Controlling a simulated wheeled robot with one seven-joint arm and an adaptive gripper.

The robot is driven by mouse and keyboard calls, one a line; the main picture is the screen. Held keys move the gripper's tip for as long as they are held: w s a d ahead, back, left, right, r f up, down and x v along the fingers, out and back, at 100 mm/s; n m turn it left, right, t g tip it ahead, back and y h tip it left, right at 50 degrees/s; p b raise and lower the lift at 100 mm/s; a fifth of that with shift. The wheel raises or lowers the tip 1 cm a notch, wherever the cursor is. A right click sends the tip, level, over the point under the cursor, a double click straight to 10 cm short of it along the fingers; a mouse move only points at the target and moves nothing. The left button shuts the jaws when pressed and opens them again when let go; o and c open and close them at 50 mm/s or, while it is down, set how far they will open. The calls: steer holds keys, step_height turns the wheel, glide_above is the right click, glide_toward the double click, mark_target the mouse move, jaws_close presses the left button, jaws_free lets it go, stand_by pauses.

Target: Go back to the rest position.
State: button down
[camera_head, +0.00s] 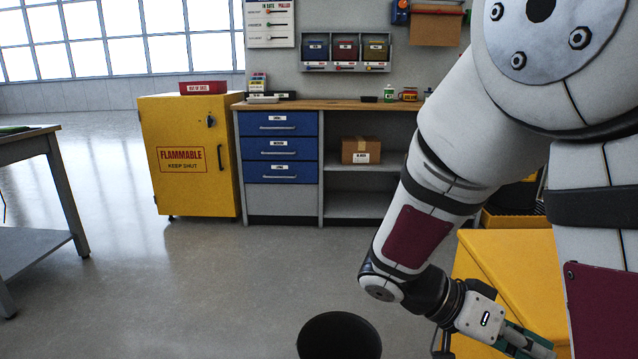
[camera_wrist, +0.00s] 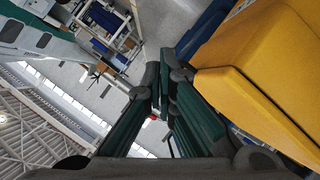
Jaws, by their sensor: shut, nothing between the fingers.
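My gripper (camera_head: 527,345) is at the lower right of the head view, at the end of my white arm, which hangs down in front of the workbench. Its fingertips are partly cut off by the lower edge there. In the wrist view my gripper (camera_wrist: 165,80) shows its dark green fingers brought together, with nothing held between them. A large yellow surface (camera_wrist: 260,65) lies close to the right of the fingers.
A yellow flammables cabinet (camera_head: 184,190) stands left of a wooden-topped workbench (camera_head: 345,104) with blue drawers. A grey table (camera_head: 62,190) is at the left edge. A black round object (camera_head: 339,338) is at the bottom centre. The floor between is clear.

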steer(key=s+a+r+n+t+y+p, duration=0.1)
steer(key=s+a+r+n+t+y, duration=0.15)
steer(key=s+a+n+y, duration=0.5)
steer(key=s+a+r+n+t+y, duration=0.2)
steer(key=s+a+r+n+y, duration=0.25)
steer(key=s, duration=0.55)
step_height(320, 180, up, 39)
steer(key=n+t+p, duration=0.1)
steer(key=t+p, duration=0.3)
steer(key=p, duration=3.4)
steer(key=shift+d+r, duration=0.15)
steer(key=shift+d, duration=0.2)
